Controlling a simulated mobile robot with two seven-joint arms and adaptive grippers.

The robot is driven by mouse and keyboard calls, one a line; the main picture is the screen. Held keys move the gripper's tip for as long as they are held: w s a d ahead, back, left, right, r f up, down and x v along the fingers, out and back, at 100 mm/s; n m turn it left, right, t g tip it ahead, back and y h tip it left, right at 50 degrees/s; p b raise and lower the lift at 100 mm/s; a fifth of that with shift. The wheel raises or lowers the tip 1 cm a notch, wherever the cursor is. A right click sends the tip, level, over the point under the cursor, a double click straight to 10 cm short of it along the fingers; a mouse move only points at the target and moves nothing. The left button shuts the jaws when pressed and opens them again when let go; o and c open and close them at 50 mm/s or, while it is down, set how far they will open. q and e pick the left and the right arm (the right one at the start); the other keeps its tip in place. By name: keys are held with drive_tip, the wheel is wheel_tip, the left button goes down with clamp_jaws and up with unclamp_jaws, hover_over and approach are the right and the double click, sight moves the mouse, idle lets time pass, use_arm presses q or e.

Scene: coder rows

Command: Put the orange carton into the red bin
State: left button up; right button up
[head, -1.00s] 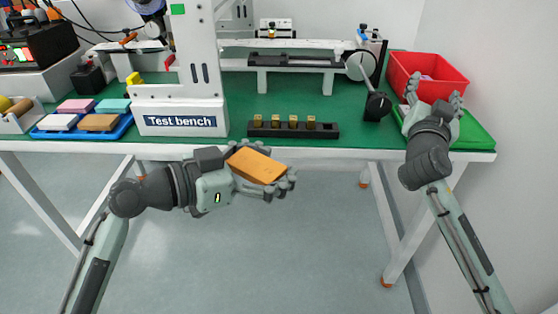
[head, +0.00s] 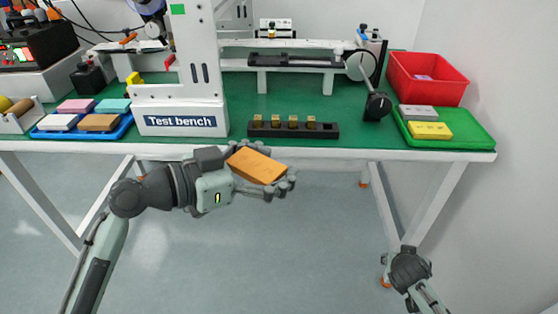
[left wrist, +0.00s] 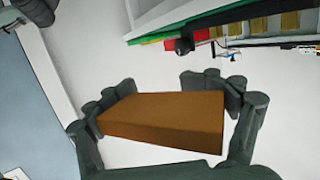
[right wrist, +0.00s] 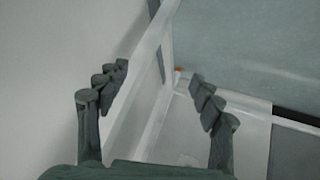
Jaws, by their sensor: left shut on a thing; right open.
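The orange carton (head: 257,166) is a flat box held in my left gripper (head: 264,178), in front of the table's front edge. In the left wrist view the carton (left wrist: 163,120) sits between the two fingers, which are shut on it. The red bin (head: 428,80) stands at the back right of the table, with a small pale purple thing inside; the rest of its floor is hidden. My right gripper (right wrist: 155,100) is open and empty in the right wrist view. In the head view only part of the right arm shows, low at the right, below the table.
A green tray (head: 470,135) in front of the bin holds a grey box (head: 418,112) and a yellow box (head: 430,131). A black rack (head: 292,133) with several brass pieces lies mid-table. A blue tray (head: 42,134) with several boxes is at left, beside the Test bench machine (head: 180,121).

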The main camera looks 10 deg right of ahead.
drive_tip(key=s+a+f+n+g+y, duration=0.1)
drive_tip(key=s+a+f+n+y, duration=0.1)
drive_tip(key=s+a+f, duration=0.3)
drive_tip(key=s+a+f+n+g+y, duration=0.1)
drive_tip(key=s+a+f+n+y, duration=0.2)
drive_tip(key=a+f, duration=0.6)
wheel_tip(320, 180, down, 2)
drive_tip(key=s+n, duration=0.2)
drive_tip(key=s, duration=0.1)
drive_tip(key=shift+a+n+g, duration=0.3)
drive_tip(key=shift+a, duration=0.05)
drive_tip(key=w+d+r+m+t+h, duration=0.25)
drive_tip(key=w+d+r+m, duration=0.3)
drive_tip(key=d+r, duration=0.4)
drive_tip(key=w+d+r+m+t+h, duration=0.1)
drive_tip(key=w+d+r+m+h, duration=0.3)
drive_tip(key=w+d+r, duration=0.55)
drive_tip(key=d+r+m+h, duration=0.2)
drive_tip(key=r+m, duration=0.1)
drive_tip(key=r, duration=0.5)
drive_tip(key=d+r+m+t+h, duration=0.1)
drive_tip(key=d+r+m+h, duration=0.1)
drive_tip(key=r, duration=0.7)
drive_tip(key=d+r+m+h, duration=0.2)
drive_tip(key=r+m, duration=0.3)
drive_tip(key=r, duration=0.4)
drive_tip(key=shift+s+d+r, duration=0.25)
drive_tip(key=shift+s+d, duration=0.05)
drive_tip(key=shift+d, duration=0.5)
drive_tip(key=shift+m+t, duration=0.25)
